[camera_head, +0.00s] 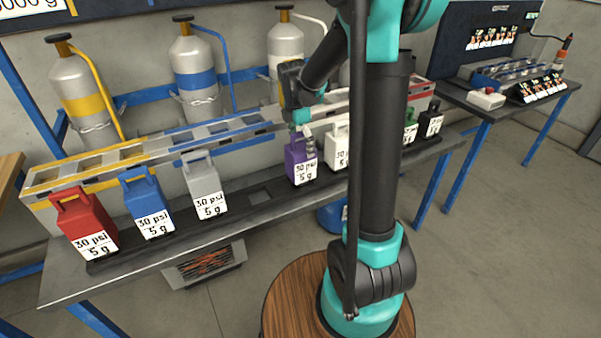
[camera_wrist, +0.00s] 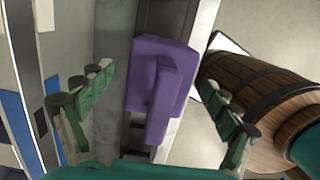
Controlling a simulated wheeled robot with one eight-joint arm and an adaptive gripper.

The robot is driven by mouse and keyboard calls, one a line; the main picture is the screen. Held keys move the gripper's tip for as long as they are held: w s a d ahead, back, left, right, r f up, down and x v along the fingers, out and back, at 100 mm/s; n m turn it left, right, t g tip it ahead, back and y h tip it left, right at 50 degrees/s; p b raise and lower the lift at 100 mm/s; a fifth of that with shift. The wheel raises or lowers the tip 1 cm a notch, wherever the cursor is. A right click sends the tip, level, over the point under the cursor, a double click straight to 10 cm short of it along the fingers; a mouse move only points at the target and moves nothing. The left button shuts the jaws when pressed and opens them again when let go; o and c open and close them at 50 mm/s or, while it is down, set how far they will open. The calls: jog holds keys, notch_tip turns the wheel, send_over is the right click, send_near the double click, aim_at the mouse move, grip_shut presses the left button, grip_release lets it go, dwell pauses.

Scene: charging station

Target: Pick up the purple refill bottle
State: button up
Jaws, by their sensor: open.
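The purple refill bottle (camera_head: 300,165) stands upright in the dark rack on the bench, with a white label reading 30 psi, 5 g. In the wrist view the purple bottle (camera_wrist: 161,80) is seen from above, its handle running lengthwise. My gripper (camera_head: 302,138) is at the top of the bottle in the head view. In the wrist view my gripper's green fingers (camera_wrist: 160,105) are spread wide, one on each side of the bottle, with visible gaps. The gripper is open and holds nothing.
A white bottle (camera_head: 338,150) stands close to the right of the purple one. A grey bottle (camera_head: 204,187), a blue one (camera_head: 148,205) and a red one (camera_head: 85,225) stand to the left, with an empty slot (camera_head: 260,196) between grey and purple. Gas cylinders (camera_head: 197,70) stand behind.

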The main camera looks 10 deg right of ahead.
jog(key=c, duration=1.9)
jog(key=shift+c, duration=0.3)
jog(key=shift+r, duration=0.15)
